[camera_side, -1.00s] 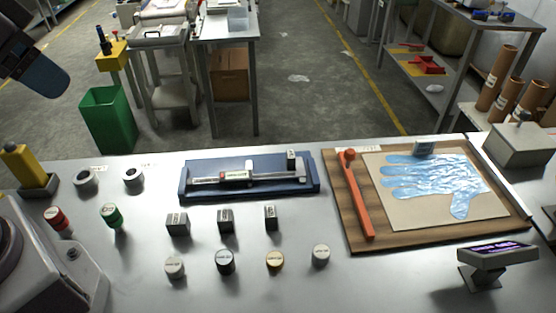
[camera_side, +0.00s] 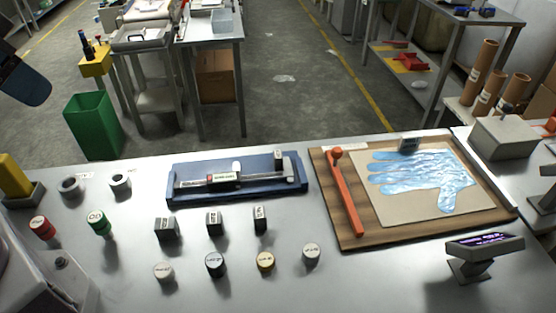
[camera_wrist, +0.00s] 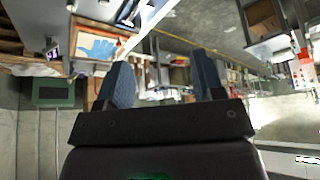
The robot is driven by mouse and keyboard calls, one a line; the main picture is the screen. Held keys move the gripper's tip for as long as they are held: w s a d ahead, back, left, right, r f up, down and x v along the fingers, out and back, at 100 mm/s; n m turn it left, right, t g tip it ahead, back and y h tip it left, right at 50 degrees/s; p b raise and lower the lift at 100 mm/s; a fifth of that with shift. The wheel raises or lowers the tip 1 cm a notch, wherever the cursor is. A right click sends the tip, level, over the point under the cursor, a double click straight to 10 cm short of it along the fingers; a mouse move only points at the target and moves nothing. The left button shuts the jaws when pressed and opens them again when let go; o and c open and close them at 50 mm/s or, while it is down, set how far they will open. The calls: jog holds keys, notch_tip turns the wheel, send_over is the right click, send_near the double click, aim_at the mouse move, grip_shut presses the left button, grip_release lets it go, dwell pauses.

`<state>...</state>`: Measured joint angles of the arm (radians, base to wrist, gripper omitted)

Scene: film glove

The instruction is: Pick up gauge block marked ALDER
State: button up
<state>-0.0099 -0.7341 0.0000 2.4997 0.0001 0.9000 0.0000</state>
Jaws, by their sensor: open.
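Several small dark grey blocks stand on the steel bench in the side view: a left block (camera_side: 166,228), a middle block (camera_side: 214,223) and a right block (camera_side: 260,218) in a row. Their labels are too small to read, so I cannot tell which is marked ALDER. Another small block (camera_side: 278,157) stands at the right end of the blue caliper tray (camera_side: 180,197). My gripper (camera_wrist: 165,76) is open and empty in the wrist view, with its two blue fingers apart. In the side view only a blue part of my arm shows at the upper left, far from the blocks.
Round labelled pieces, including a yellow-topped one (camera_side: 265,261), stand in front of the blocks. Red (camera_side: 40,226) and green (camera_side: 97,220) capped pieces stand left. A wooden board (camera_side: 385,233) with a blue glove (camera_side: 425,180) lies right. A small display (camera_side: 485,246) stands front right.

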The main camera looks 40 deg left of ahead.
jog(key=w+f+n+g+h, duration=0.1)
jog(key=w+f+n+g, duration=0.1)
jog(key=w+f+g, duration=0.35)
jog(key=n+t+h, duration=0.6)
jog(key=n+h, duration=0.4)
jog(key=n, duration=1.1)
send_near(277, 154)
jog(key=s, duration=0.3)
jog(key=s+d, duration=0.1)
jog(key=s, duration=0.2)
jog(key=s+d, duration=0.1)
jog(key=s, duration=0.1)
jog(key=shift+s+f, duration=0.3)
jog(key=shift+s, duration=0.1)
jog(key=w+n+t, duration=0.1)
jog(key=w+a+n+t+y, duration=0.1)
jog(key=w, duration=0.1)
jog(key=w+a+n+t, duration=0.1)
jog(key=shift+w+r+t, duration=0.25)
jog(key=shift+w+r, duration=0.05)
jog(key=shift+w, duration=0.1)
jog(key=shift+w+d+n, duration=0.2)
jog(key=shift+w+n, duration=0.1)
jog(key=shift+n, duration=0.1)
jog(key=x, duration=1.2)
jog(key=shift+w+a+f, duration=0.1)
jog(key=shift+w+f, duration=0.1)
jog(key=shift+f, duration=0.1)
jog(key=shift+y, duration=0.3)
jog(key=c, duration=1)
